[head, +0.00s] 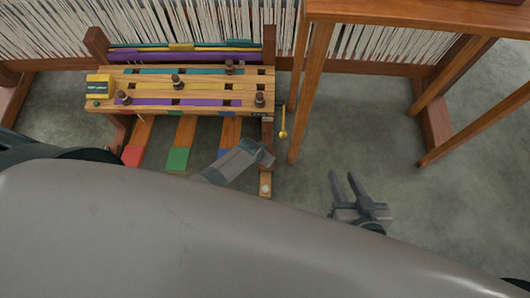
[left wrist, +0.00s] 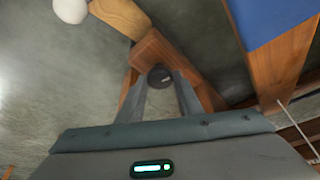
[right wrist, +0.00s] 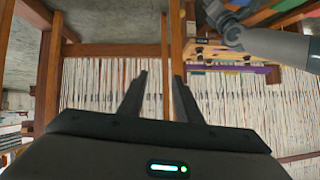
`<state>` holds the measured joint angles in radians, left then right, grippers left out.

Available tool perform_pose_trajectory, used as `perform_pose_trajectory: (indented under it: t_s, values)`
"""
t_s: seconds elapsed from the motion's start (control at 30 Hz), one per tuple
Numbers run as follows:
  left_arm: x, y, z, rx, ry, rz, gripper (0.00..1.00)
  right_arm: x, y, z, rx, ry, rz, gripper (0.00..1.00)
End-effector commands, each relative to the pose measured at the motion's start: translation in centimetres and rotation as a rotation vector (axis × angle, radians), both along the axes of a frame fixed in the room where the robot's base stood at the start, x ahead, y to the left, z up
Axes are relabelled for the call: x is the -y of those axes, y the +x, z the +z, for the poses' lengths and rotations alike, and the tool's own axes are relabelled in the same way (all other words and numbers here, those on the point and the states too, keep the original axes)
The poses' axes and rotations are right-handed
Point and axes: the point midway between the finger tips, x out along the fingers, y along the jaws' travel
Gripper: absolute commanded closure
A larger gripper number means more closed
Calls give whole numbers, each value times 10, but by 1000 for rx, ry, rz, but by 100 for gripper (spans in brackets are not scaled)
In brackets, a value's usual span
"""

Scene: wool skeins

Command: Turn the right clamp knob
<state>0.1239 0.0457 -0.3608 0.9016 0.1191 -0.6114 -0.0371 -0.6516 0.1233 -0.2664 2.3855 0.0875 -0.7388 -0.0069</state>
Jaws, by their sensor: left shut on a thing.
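A dark round knob (left wrist: 160,76) shows in the left wrist view against a reddish-brown wooden post (left wrist: 160,50). My left gripper is shut on this knob, with one finger on each side of it. In the head view my left gripper (head: 266,153) is below the right end of the slotted board and hides the knob there. My right gripper (head: 343,187) is open and empty above the grey floor, to the right; its spread fingers (right wrist: 158,90) also show in the right wrist view.
The slotted board (head: 150,90) carries several dark pegs and a yellow box (head: 99,85). Coloured pedals, such as a green one (head: 178,159), hang below. A brass pendulum (head: 283,130) and a wooden table (head: 313,90) stand to the right. A wooden piece with a white ball (head: 265,189) is close to my left gripper.

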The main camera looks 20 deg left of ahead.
Motion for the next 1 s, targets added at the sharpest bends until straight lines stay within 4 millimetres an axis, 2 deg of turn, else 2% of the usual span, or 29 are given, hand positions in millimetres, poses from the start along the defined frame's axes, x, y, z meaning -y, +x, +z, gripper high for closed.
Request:
perform_pose_trajectory:
  t_s: [0.4,0.9,0.93,1.0]
  values:
    - [2,-1,1,-2,-1,187,90,14,-26,-25,-197,-46,1,69]
    - [2,-1,0,-1,0,212,90,16,-30,-28,-219,-52,1,69]
    - [2,-1,0,-1,0,212,63,16,-30,-28,-219,-52,1,69]
    - [2,-1,0,-1,0,212,50,16,-30,-28,-219,-52,1,69]
